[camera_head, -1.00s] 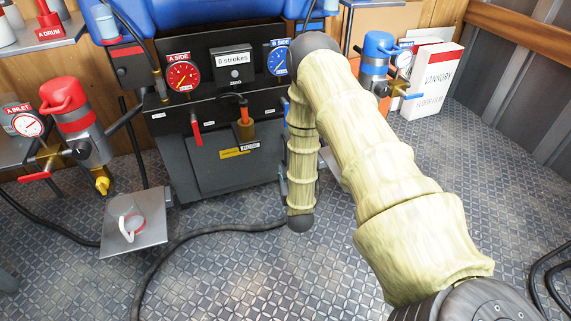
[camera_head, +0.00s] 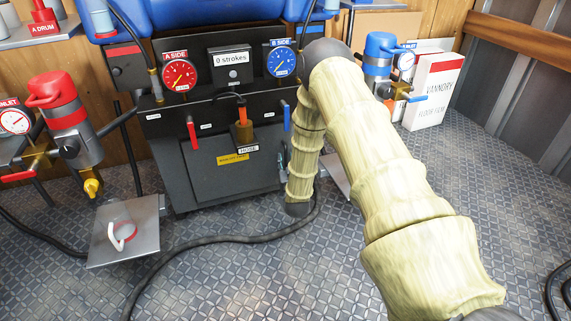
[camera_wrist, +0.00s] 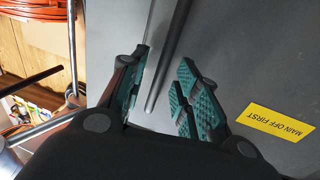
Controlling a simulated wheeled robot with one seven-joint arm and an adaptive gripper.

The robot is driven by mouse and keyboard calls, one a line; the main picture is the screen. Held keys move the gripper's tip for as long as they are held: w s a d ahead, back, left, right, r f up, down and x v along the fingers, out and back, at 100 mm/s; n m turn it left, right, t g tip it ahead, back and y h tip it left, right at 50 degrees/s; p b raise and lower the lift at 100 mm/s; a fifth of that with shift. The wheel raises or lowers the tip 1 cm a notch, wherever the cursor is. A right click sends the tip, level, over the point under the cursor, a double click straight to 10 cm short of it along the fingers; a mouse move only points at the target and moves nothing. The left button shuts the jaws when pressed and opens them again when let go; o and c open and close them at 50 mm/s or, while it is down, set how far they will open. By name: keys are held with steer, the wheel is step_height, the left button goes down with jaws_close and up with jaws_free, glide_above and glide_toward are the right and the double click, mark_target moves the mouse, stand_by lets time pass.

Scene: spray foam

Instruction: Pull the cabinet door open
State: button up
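The cabinet door (camera_head: 210,180) is the dark grey front panel of the machine, with a yellow label (camera_head: 232,159) on it. It looks closed. In the wrist view the grey door face (camera_wrist: 235,55) carries the yellow "MAIN OFF FIRST" label (camera_wrist: 276,122). A grey bar handle (camera_wrist: 166,55) runs along the door and its end lies between my fingers. My gripper (camera_wrist: 164,70) is open, with one green-padded finger on each side of the bar; a gap shows on both sides. In the head view my gripper (camera_head: 283,160) is mostly hidden behind my arm.
A black hose (camera_head: 200,242) crosses the floor in front. A white box (camera_head: 433,90) stands right.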

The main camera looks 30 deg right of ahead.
steer(key=shift+x, duration=0.95)
jaws_close()
steer(key=shift+a, duration=0.15)
